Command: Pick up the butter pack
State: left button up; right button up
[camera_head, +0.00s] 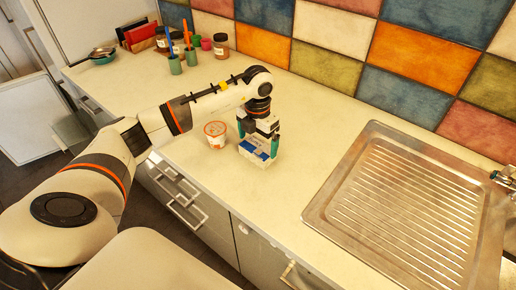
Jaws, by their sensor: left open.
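The butter pack (254,155) looks like a small white and blue box on the pale countertop, near its front edge. My left gripper (259,143) is right over it, pointing down, with its green-tipped fingers apart on either side of the pack's upper part. I cannot tell whether the fingers touch it. The gripper hides part of the pack's top. My right gripper is not in view.
A white and orange tub (215,134) stands just left of the pack. A metal drainer sink (415,205) lies to the right. Cups with utensils (175,64), jars (221,46) and a bowl (103,56) stand at the back left. Counter between pack and sink is clear.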

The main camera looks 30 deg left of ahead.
aim_at(258, 147)
pick_arm(q)
jog(key=shift+f+p, duration=0.35)
jog(key=shift+f, duration=1.4)
jog(key=c, duration=0.9)
